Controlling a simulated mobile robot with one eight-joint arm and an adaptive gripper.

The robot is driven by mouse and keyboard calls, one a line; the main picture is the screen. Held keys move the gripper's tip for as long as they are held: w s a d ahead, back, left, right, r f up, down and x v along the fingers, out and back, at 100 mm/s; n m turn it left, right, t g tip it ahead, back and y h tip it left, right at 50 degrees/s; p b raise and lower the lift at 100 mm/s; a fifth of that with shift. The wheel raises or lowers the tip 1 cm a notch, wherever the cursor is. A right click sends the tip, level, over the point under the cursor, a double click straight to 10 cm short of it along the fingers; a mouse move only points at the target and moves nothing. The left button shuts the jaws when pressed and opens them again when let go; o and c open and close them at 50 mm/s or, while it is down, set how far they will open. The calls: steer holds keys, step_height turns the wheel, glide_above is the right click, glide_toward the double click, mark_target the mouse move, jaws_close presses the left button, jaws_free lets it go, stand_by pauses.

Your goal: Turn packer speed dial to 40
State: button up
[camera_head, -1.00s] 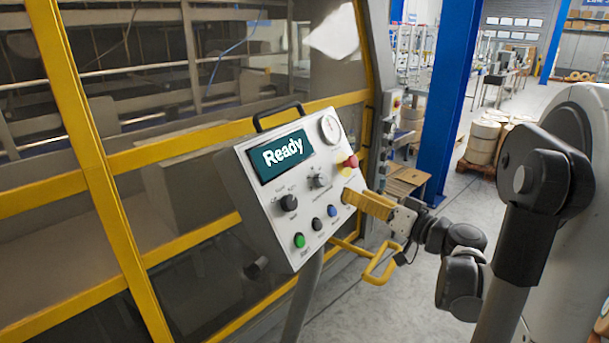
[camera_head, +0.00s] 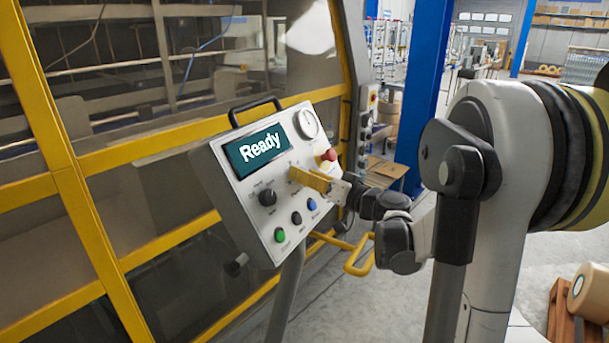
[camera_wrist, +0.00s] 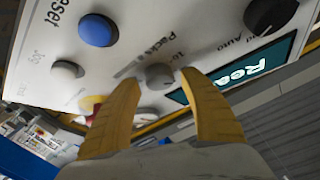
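The speed dial is a small grey knob (camera_wrist: 160,75) on the white control panel (camera_head: 232,190), beside lettering that starts "Packs". In the wrist view it sits between the tips of my gripper's yellow fingers (camera_wrist: 160,78). The fingers are open, one on each side, with a narrow visible gap to the knob. In the head view my gripper (camera_head: 293,173) reaches the panel from the right and its fingers hide the dial. The dial's setting cannot be read. The panel's screen (camera_head: 257,148) says "Ready".
Near my fingers are a red mushroom button (camera_head: 328,155), a round gauge (camera_head: 306,124) and a black selector knob (camera_head: 267,197). Green (camera_head: 279,235), black (camera_head: 296,218) and blue (camera_head: 312,204) buttons line the lower edge. A yellow bar handle (camera_head: 358,258) stands below right.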

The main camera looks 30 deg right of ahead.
steer(key=c, duration=0.9)
steer(key=shift+m, duration=0.4)
steer(key=m+h, duration=0.1)
steer(key=m, duration=0.1)
steer(key=m+h+p, duration=0.1)
steer(key=m, duration=0.1)
steer(key=m+h+p, duration=0.1)
steer(key=shift+a+r+m+g+h, duration=0.15)
steer(key=shift+r+m+g+h, duration=0.15)
steer(key=shift+m+g, duration=0.1)
steer(key=m+g+h+p, duration=0.1)
steer(key=m, duration=0.1)
steer(key=m+g+h+p, duration=0.1)
steer(key=m, duration=0.2)
steer(key=m+g+p, duration=0.1)
steer(key=m, duration=0.1)
steer(key=m+g+h+p, duration=0.1)
steer(key=m+p, duration=0.1)
steer(key=m, duration=0.1)
steer(key=shift+r+g, duration=0.15)
steer(key=shift+g, duration=0.25)
steer(key=shift+m+g+p, duration=1.05)
steer(key=shift+m+g, duration=0.05)
steer(key=shift+m, duration=1)
jaws_close()
